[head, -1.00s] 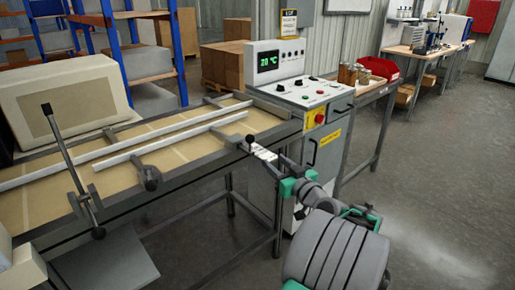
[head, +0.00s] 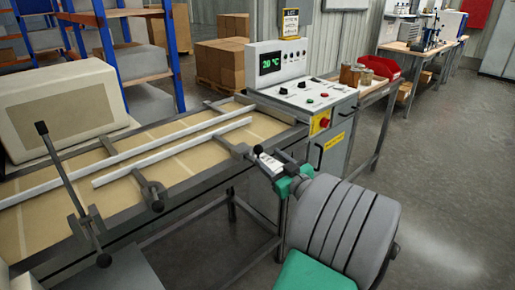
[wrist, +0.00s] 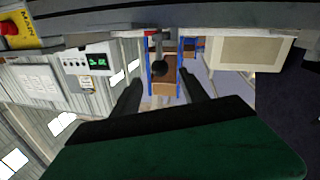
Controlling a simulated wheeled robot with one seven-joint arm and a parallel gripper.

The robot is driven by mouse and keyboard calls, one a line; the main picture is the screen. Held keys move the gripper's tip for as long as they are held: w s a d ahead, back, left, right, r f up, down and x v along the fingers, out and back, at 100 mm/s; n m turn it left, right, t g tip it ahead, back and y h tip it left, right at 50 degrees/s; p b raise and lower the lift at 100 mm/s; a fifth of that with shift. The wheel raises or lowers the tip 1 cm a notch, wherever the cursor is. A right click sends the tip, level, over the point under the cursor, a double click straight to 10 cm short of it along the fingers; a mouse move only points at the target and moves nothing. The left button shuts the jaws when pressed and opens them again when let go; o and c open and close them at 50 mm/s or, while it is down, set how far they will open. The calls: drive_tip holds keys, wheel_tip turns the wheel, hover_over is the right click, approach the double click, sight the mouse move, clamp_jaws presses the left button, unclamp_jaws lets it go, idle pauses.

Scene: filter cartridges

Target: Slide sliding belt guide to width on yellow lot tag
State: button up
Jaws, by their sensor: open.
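The sliding belt guide (head: 175,152) is the nearer white rail over the tan belt, carried on grey brackets with dark round knobs at the front. My gripper (head: 261,154) is at the front edge of the conveyor, by the right bracket's knob (head: 257,149). In the wrist view my open gripper (wrist: 160,84) has its two dark fingers apart, and the dark knob (wrist: 158,68) shows between them in the picture. Whether a finger touches it I cannot tell. The yellow lot tag (head: 290,21) stands above the control box; its text is too small to read.
The back rail (head: 110,160) runs parallel to the guide. A control box (head: 300,90) with a green display stands at the conveyor's right end. A long lever (head: 65,175) rises at the front left. A red bin (head: 380,67) sits on the bench behind. The floor at right is clear.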

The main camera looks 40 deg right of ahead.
sight(261, 152)
drive_tip(key=w, duration=0.4)
drive_tip(key=w+d+p, duration=0.1)
drive_tip(key=w, duration=0.2)
drive_tip(key=shift+w+d, duration=0.1)
drive_tip(key=shift+c, duration=0.5)
clamp_jaws()
idle(0.6)
